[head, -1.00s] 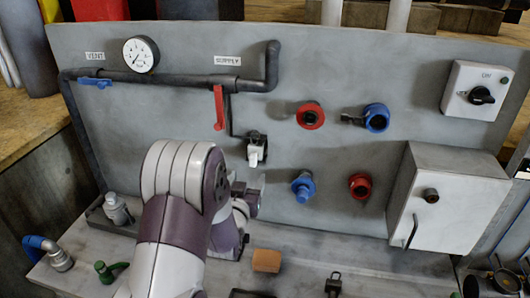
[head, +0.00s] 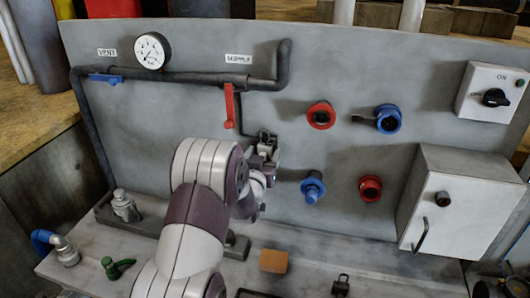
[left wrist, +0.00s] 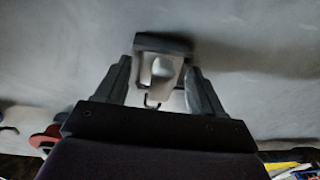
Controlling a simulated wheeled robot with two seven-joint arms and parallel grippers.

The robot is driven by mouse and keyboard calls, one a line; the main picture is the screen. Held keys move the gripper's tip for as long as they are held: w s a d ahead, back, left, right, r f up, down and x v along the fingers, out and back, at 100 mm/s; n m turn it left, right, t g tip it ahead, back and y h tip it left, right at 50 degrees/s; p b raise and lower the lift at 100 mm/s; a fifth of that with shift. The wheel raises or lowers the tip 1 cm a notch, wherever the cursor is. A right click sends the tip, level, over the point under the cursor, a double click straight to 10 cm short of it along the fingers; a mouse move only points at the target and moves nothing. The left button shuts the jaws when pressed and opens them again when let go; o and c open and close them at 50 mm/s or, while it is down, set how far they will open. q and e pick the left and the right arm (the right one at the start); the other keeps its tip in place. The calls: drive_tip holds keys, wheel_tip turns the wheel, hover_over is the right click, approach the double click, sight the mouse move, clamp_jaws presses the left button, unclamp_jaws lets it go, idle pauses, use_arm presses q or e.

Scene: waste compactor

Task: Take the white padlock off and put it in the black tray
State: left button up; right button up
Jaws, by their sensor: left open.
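The white padlock (head: 266,151) hangs on the grey panel below the red supply lever, partly hidden by my gripper. In the left wrist view the padlock (left wrist: 161,72) is pale, under a dark block, with a thin dark loop beside it. My left gripper (head: 262,168) is at the padlock. Its two fingers (left wrist: 160,88) are apart, one on each side of the padlock, with a gap visible; contact cannot be told. A long dark tray (head: 148,231) lies on the bench at the left, partly behind my arm, with a grey fitting at its left end. My right gripper is out of view.
The red lever (head: 229,108) hangs just up and left of the padlock. A blue fitting (head: 312,187) and red fitting (head: 320,115) project from the panel to the right. A wooden block (head: 273,261) and a black padlock (head: 341,285) lie on the bench.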

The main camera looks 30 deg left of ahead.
use_arm(q)
drive_tip(key=c, duration=0.9)
drive_tip(key=shift+o, duration=0.2)
drive_tip(key=shift+s+d+r, duration=0.1)
drive_tip(key=shift+s+r, duration=0.1)
drive_tip(key=shift+s, duration=0.2)
drive_tip(key=b+v, duration=0.1)
drive_tip(key=v, duration=0.5)
drive_tip(key=shift+s+b, duration=0.3)
idle(0.6)
